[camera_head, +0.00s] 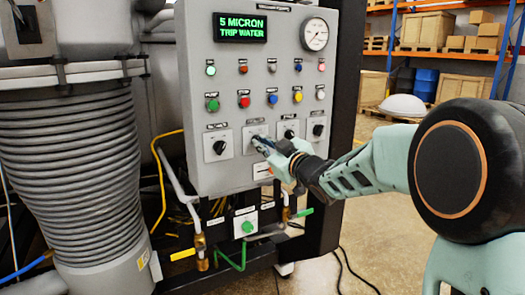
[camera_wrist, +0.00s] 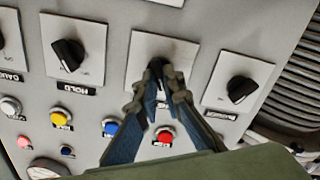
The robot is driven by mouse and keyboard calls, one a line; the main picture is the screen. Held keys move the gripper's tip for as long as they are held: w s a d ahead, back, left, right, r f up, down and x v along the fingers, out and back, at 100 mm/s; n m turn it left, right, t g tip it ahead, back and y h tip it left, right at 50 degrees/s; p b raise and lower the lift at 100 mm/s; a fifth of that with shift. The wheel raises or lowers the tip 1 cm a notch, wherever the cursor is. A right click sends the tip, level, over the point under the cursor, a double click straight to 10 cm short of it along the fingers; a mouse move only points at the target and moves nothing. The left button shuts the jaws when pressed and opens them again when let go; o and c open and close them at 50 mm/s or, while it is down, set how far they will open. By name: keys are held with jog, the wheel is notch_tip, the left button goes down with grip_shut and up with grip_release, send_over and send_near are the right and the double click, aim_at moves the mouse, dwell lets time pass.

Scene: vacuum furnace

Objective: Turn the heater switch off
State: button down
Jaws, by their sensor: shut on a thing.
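A grey control panel carries a row of black rotary switches on white plates. My gripper (camera_head: 262,144) is at the second switch from the left in the head view, its plate (camera_head: 250,132) partly covered. In the wrist view, where the panel appears upside down, my gripper (camera_wrist: 161,84) is closed around that switch's black knob (camera_wrist: 158,66). The fingers hide much of the knob, so its angle is hard to tell. Its label is hidden by the fingers, so I cannot read whether it says heater.
Neighbouring switches stand on both sides: one to the left (camera_head: 219,147), one to the right (camera_head: 289,133). Coloured buttons, such as a red one (camera_wrist: 164,136), lie close to my fingers. A green display (camera_head: 239,27) reads "5 MICRON TRIP WATER". A round gauge (camera_head: 315,34) is at upper right.

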jog(key=shift+n, duration=0.4)
jog(key=c, duration=2.1)
grip_release()
jog(key=shift+s+d, duration=0.1)
jog(key=v, duration=1.1)
jog(key=shift+s+d, duration=0.2)
jog(key=shift+s, duration=0.1)
